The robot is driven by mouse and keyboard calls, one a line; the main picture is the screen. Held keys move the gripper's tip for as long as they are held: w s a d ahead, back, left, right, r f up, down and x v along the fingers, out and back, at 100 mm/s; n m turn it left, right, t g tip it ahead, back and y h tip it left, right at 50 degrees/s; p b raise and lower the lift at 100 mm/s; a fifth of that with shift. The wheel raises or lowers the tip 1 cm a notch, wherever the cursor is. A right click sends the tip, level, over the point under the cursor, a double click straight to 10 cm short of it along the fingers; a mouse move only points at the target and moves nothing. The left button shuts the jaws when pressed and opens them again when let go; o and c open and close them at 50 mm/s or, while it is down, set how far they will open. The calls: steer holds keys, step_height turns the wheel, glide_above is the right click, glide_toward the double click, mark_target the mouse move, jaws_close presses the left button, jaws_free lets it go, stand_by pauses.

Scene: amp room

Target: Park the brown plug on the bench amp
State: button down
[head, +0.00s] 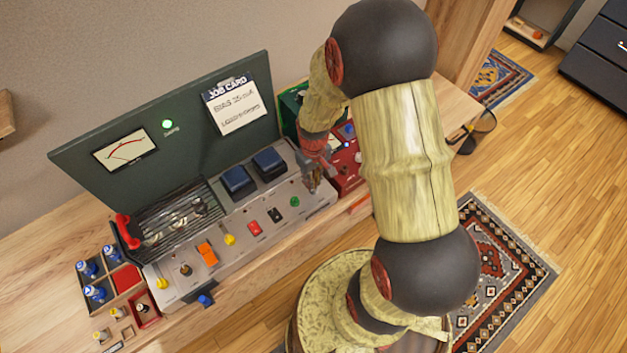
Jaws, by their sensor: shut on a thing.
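The bench amp (254,243) is a long grey panel on the wooden bench, with a dark green back panel behind it. Its top carries coloured caps and knobs, including a yellow one (230,240), a red one (254,228), a black one (275,215) and a green one (295,202). My gripper (311,184) points down over the amp's right end. It is shut on a small brownish thing, which looks like the brown plug; the fingers hide most of it. I cannot tell whether the plug touches the panel.
A red box with knobs (350,172) stands just right of my gripper. A divided tray (126,279) with blue-topped bottles is at the left. A job card (236,106) hangs on the back panel.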

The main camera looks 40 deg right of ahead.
steer(key=shift+f, duration=0.35)
steer(key=c, duration=1.7)
jaws_free()
steer(key=shift+o, duration=0.2)
steer(key=shift+r, duration=0.1)
step_height(320, 180, up, 12)
steer(key=shift+f, duration=0.1)
steer(key=s+a+r+t, duration=0.2)
steer(key=s+a+r, duration=0.2)
steer(key=r, duration=0.3)
steer(key=s+a+r+t+b, duration=0.1)
steer(key=s+a+r, duration=0.3)
steer(key=r, duration=0.3)
steer(key=s+a+r+t, duration=0.2)
steer(key=s+a+r, duration=0.2)
steer(key=r, duration=0.3)
steer(key=shift+r+t, duration=0.15)
steer(key=shift+t, duration=0.15)
